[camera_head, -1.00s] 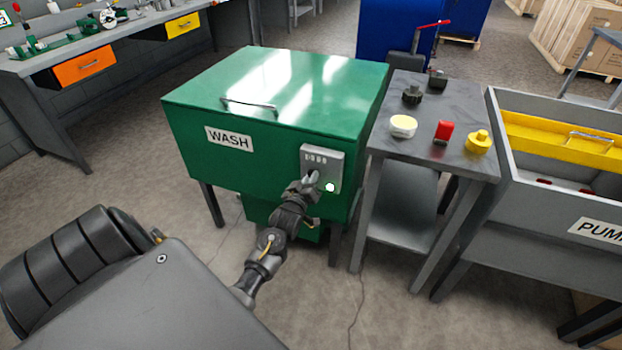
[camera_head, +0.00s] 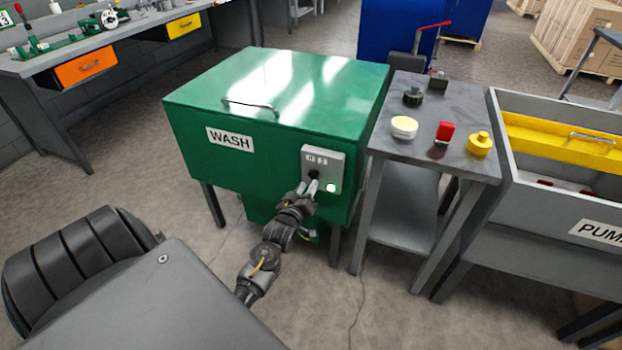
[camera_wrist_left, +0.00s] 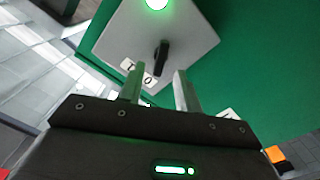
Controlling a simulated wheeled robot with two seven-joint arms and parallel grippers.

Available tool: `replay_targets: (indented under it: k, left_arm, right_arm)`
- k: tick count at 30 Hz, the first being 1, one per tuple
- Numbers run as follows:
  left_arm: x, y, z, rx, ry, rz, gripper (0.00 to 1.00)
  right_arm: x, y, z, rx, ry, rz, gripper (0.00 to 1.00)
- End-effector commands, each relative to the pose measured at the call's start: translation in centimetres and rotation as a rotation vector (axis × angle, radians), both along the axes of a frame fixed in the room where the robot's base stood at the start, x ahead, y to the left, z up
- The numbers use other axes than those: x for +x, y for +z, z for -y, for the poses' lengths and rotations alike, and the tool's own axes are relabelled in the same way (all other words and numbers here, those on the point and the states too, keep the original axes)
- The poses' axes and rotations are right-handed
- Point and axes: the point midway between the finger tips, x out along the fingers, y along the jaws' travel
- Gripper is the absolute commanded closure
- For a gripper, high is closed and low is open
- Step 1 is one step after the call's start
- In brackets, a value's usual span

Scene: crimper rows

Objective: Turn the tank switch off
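The green wash tank (camera_head: 240,150) has a grey control box (camera_head: 337,160) on its front right. The box carries a small black switch knob (camera_head: 314,175) and a green lamp (camera_head: 331,188), which is lit. In the left wrist view the black knob (camera_wrist_left: 161,58) sits on the grey plate between the lit lamp (camera_wrist_left: 156,4) and a white label (camera_wrist_left: 139,76). My left gripper (camera_head: 308,187) is just in front of the box. The wrist view shows its two fingers (camera_wrist_left: 160,85) apart and empty, with the knob beyond the tips. My right gripper is out of view.
Further right is a grey pump tank (camera_head: 540,205). A workbench (camera_head: 45,65) is at upper left.

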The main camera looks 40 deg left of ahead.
Motion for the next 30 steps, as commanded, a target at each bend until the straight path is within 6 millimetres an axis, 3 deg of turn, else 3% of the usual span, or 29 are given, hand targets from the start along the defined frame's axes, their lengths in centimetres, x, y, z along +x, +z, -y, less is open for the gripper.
replay_targets:
  k: [6, 11, 30]
  left_arm:
    - [-4.0, 0.0, 1.4, -0.001, 0.0, -0.001, 0.66]
    - [-5.7, 0.0, 2.0, -0.001, 0.0, 0.0, 0.66]
    - [-6.2, 0.0, 2.2, 0.0, 0.0, 0.0, 0.66]
  right_arm:
    - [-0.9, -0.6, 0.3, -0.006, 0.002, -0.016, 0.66]
    - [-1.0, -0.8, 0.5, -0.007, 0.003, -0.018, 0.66]
    - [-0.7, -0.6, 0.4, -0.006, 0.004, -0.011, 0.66]
